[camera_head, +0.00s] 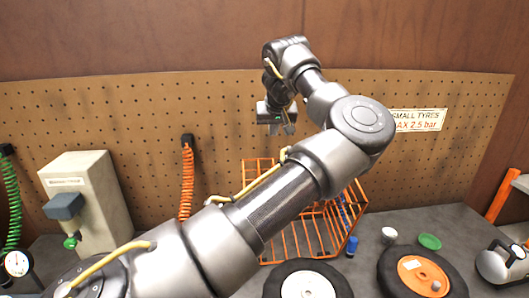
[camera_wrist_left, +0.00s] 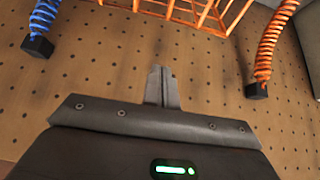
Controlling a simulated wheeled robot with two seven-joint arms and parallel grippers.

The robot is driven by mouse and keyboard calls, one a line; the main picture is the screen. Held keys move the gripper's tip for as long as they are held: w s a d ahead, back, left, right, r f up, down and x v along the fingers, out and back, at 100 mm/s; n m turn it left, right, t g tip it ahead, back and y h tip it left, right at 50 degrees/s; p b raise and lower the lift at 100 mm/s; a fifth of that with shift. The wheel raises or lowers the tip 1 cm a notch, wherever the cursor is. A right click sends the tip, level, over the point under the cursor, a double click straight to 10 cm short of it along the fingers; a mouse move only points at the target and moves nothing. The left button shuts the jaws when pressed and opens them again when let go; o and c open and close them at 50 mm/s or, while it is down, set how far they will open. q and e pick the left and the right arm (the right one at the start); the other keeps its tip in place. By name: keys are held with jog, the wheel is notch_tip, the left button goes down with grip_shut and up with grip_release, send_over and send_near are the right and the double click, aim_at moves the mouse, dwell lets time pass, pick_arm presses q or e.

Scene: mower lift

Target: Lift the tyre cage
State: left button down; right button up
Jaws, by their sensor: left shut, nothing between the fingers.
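The tyre cage (camera_head: 297,246) is an orange wire basket on the grey bench, against the pegboard. My left arm crosses in front of it and hides much of its middle. Its orange wires also show at the top of the left wrist view (camera_wrist_left: 205,14). My left gripper (camera_head: 289,128) is up in front of the pegboard, above the cage and apart from it. In the left wrist view its fingers (camera_wrist_left: 161,75) are together with nothing between them. My right gripper is not in view.
Two tyres, one white-hubbed (camera_head: 308,285) and one orange-hubbed (camera_head: 417,272), lie in front. A blue can (camera_head: 352,246), white cup (camera_head: 389,235) and green lid (camera_head: 429,241) stand near the cage. A beige machine (camera_head: 95,190) and orange coiled hose (camera_head: 187,180) are left.

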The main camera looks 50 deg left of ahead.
pick_arm(q)
jog(key=p+x, duration=0.6)
jog(key=x, duration=0.4)
jog(key=s+d+p, duration=0.2)
jog(key=d, duration=0.1)
jog(key=shift+s+f, duration=0.15)
jog(key=shift+f, duration=0.25)
jog(key=shift+a+f, duration=0.25)
